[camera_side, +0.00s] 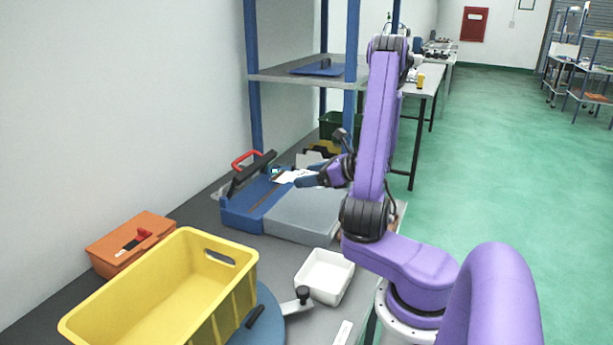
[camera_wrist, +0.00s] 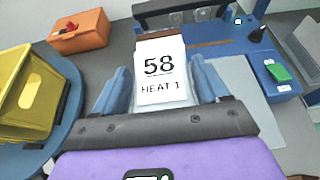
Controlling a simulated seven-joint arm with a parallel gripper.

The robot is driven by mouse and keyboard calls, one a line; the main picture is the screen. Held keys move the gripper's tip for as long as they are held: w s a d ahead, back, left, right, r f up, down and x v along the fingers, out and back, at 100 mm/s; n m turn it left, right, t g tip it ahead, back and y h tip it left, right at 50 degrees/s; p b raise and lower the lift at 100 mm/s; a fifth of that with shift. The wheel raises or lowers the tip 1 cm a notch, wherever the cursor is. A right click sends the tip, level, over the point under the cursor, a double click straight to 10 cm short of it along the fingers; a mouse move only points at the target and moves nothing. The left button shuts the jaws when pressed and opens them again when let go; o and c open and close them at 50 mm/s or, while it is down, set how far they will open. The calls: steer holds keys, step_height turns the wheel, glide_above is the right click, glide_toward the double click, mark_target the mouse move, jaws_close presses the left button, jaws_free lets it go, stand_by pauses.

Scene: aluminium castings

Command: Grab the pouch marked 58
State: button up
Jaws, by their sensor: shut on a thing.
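The pouch marked 58 (camera_wrist: 158,72) is a white label with "58" and "HEAT 1" in black and a brown strip along its far edge. In the wrist view it lies between the two blue fingers of my gripper (camera_wrist: 160,80), which is shut on it. In the side view the pouch (camera_side: 291,176) shows as a small white sheet at the tips of my gripper (camera_side: 309,178), over the blue device with a grey bed. The side view is too small to read the label.
The blue device (camera_side: 243,214) has a raised dark arm with a red handle. A yellow crate (camera_side: 165,300), an orange box (camera_side: 128,243) and a white tray (camera_side: 324,276) stand nearer the camera. A blue shelf post (camera_side: 253,110) rises behind. A green item (camera_wrist: 279,72) sits at the device's right.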

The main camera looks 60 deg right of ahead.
steer(key=shift+s+a+r, duration=0.35)
steer(key=shift+s+a, duration=0.15)
steer(key=shift+s, duration=0.15)
steer(key=shift+s+a+r, duration=0.4)
steer(key=shift+s+a, duration=0.1)
steer(key=shift+s, duration=0.2)
steer(key=shift+s+a+r, duration=0.35)
steer(key=shift+s+a, duration=0.15)
steer(key=shift+s, duration=0.15)
